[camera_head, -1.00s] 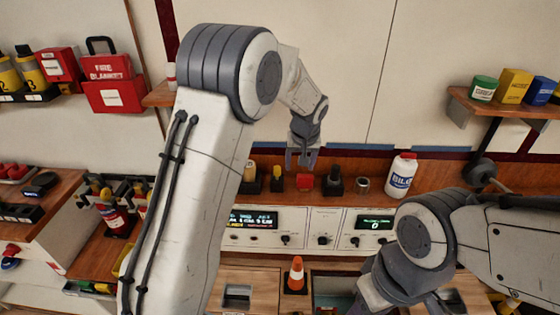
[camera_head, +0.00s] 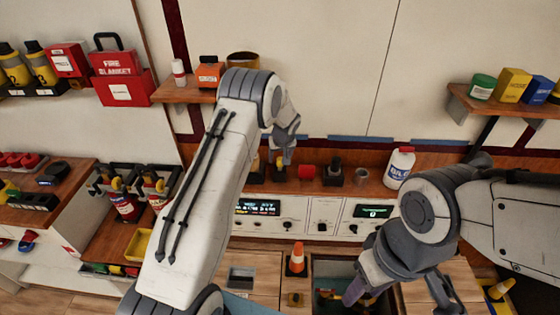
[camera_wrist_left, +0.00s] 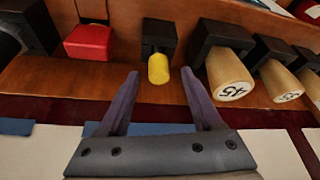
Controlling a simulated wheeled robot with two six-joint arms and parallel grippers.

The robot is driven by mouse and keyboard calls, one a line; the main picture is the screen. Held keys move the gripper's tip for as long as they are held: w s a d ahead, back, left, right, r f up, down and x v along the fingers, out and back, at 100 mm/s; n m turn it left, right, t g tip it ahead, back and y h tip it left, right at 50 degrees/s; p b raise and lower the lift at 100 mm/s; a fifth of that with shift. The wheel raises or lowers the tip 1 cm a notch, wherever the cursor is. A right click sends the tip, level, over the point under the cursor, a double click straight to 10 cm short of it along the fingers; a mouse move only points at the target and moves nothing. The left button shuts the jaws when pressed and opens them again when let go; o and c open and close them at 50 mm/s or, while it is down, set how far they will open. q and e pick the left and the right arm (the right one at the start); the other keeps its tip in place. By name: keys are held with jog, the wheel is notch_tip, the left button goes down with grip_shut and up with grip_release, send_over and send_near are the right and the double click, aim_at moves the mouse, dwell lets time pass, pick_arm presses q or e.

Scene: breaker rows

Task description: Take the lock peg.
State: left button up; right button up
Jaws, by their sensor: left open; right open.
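A yellow peg with a rounded end (camera_wrist_left: 158,68), which looks like the lock peg, sits in a black block (camera_wrist_left: 159,35) on the wooden ledge. My left gripper (camera_wrist_left: 165,80) is open and empty, its two fingers pointing at the yellow peg, one on each side in the picture; contact is not visible. In the head view my left gripper (camera_head: 283,150) is over the ledge and hides most of the peg. My right gripper (camera_head: 402,295) is open and empty at the lower right, over the counter.
In the left wrist view a red block (camera_wrist_left: 89,42) stands on one side of the peg and wooden pegs marked 45 (camera_wrist_left: 230,78) close on the other. A white bottle (camera_head: 399,167) stands on the ledge.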

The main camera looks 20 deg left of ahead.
pick_arm(q)
jog(key=shift+x, duration=0.8)
jog(key=shift+c, duration=0.3)
grip_shut()
jog(key=shift+r, duration=0.1)
